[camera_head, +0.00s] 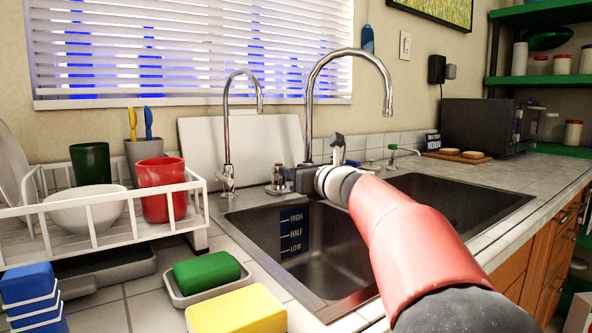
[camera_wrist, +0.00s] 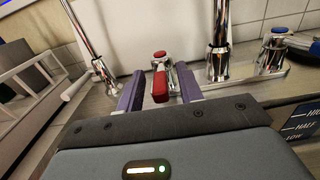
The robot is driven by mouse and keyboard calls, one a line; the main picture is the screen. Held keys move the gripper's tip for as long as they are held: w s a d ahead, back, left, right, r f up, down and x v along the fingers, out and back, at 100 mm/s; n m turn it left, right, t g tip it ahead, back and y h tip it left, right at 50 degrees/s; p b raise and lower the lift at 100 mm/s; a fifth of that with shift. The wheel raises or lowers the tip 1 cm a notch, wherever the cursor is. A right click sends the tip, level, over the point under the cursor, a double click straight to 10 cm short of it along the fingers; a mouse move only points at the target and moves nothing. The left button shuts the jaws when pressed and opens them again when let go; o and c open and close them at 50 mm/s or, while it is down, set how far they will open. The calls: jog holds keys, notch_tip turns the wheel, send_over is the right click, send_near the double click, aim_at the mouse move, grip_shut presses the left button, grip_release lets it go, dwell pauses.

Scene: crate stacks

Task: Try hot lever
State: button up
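The hot lever (camera_wrist: 160,87) has a red tip and a red-capped chrome base, seen in the wrist view. In the head view its chrome base (camera_head: 278,182) stands behind the left sink basin. My gripper (camera_wrist: 160,90) is open, its two fingers on either side of the red tip, with a visible gap on each side. In the head view my gripper (camera_head: 290,177) reaches the lever from the right and partly hides it. The tall faucet (camera_head: 310,115) rises right beside it. The blue-capped cold lever (camera_wrist: 277,40) is to the right in the wrist view.
The thinner chrome tap (camera_head: 228,140) stands left of the lever. A white dish rack (camera_head: 110,235) with a red cup is further left. The double sink (camera_head: 262,225) lies in front, with a level label on its wall. A white board (camera_head: 205,140) leans behind.

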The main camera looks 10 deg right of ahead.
grip_shut()
jog(key=shift+a, duration=0.15)
dwell(0.4)
jog(key=shift+s+a+r+m+t+h+b, duration=0.1)
jog(key=shift+a+m+t+h+b, duration=0.15)
jog(key=shift+a+m+h+b, duration=0.85)
jog(key=shift+s+a+f+m+t+h+b, duration=0.1)
jog(key=shift+m+t+h+b, duration=0.15)
jog(key=shift+m+h, duration=0.95)
jog(key=shift+s+a+r+m+t+h+b, duration=0.15)
jog(key=shift+a+m+h+b, duration=0.4)
jog(key=shift+h, duration=1.35)
jog(key=shift+w+a+h, duration=0.15)
jog(key=shift+h, duration=0.35)
